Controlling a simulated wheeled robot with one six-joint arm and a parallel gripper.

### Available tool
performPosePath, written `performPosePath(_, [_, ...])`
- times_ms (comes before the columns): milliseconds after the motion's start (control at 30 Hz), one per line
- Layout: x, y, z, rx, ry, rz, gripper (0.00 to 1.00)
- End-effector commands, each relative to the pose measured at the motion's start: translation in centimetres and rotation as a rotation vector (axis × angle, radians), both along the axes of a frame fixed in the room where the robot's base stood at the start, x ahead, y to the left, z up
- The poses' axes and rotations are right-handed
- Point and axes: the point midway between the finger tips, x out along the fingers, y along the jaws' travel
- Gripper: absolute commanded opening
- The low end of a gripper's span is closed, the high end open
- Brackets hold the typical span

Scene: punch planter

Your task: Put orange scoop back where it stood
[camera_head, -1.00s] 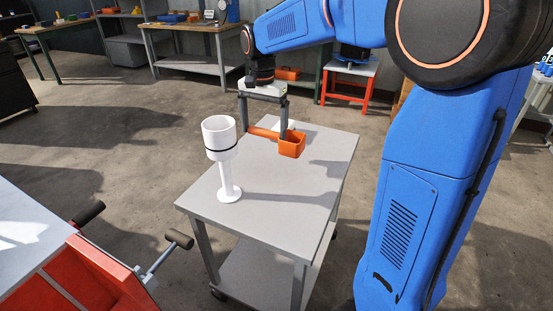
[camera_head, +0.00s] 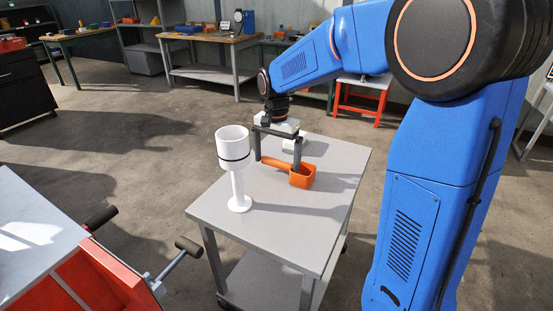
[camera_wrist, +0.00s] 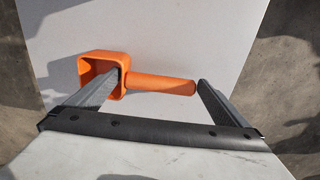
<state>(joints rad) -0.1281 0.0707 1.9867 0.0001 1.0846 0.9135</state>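The orange scoop (camera_head: 302,177) is low over the grey cart top (camera_head: 265,220), on its right half. Whether it touches the top I cannot tell. My gripper (camera_head: 277,160) points down with its fingers wide apart along the scoop's length. In the wrist view, one finger of my gripper (camera_wrist: 160,82) reaches into the box of the scoop (camera_wrist: 88,68) by its handle-side wall. The other finger is at the handle's free end, so the scoop is clasped lengthwise between them.
A tall white cup on a stem (camera_head: 233,150) stands upright on the cart, left of my gripper. A small white patch (camera_head: 293,145) shows behind my gripper on the cart. The cart's front part is clear. A red cart (camera_head: 95,275) is at the lower left.

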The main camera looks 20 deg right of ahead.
Motion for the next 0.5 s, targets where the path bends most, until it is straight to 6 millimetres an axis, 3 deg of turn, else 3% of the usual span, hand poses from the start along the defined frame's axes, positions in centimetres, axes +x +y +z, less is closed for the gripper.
performPosePath(267, [0.0,0.0,-0.5,0.000,0.001,0.000,1.00])
performPosePath(500, [0.0,-0.1,3.4,0.000,-0.004,0.000,1.00])
